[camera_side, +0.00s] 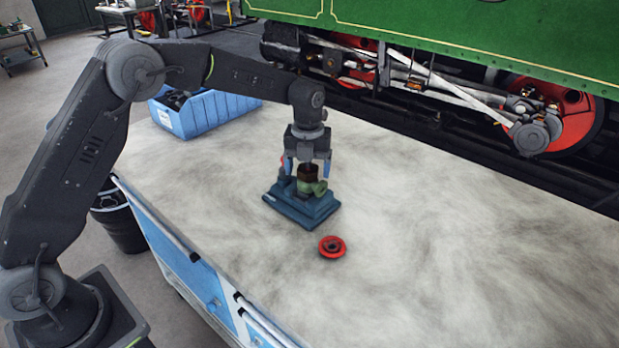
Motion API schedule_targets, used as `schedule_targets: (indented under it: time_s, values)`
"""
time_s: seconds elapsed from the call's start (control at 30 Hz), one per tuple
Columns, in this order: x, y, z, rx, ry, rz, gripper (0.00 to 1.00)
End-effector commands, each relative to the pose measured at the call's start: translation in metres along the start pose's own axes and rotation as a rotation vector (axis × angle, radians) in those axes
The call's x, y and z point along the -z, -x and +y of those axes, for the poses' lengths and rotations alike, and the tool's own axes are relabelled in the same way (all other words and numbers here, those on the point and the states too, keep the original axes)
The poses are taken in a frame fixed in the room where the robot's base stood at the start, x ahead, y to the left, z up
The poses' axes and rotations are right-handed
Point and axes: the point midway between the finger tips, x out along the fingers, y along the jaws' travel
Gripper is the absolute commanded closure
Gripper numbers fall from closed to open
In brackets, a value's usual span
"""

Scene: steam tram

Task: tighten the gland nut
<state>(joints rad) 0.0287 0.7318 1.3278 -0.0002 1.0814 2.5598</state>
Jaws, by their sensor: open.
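My gripper (307,166) points down over a small fitting on a dark blue block (301,205) that stands on the bench. Its two blue-tipped fingers are apart. Between and just below them is a dark brown nut-like piece (307,173) on the fitting, probably the gland nut. I cannot tell whether the fingers touch it. A green rounded part (318,187) of the fitting sits at the right below the nut. The far side of the fitting is hidden.
A red handwheel (332,247) lies on the bench (440,240) in front of the block. A blue bin (205,112) with dark parts stands at the back left. The right of the bench is clear. A green steam tram (480,40) stands behind it.

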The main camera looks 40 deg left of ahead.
Motion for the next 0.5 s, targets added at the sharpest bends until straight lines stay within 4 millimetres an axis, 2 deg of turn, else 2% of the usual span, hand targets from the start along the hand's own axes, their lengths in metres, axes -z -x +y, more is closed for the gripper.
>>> schedule_targets:
  time_s: [0.1, 0.33, 0.5]
  values:
    - [0.0003, -0.001, 0.0003, -0.002, 0.0, 0.002, 0.12]
    - [0.0003, -0.0005, 0.0003, -0.002, 0.001, 0.002, 0.12]
    - [-0.0002, 0.0086, 0.0, 0.0, 0.001, 0.0, 0.12]
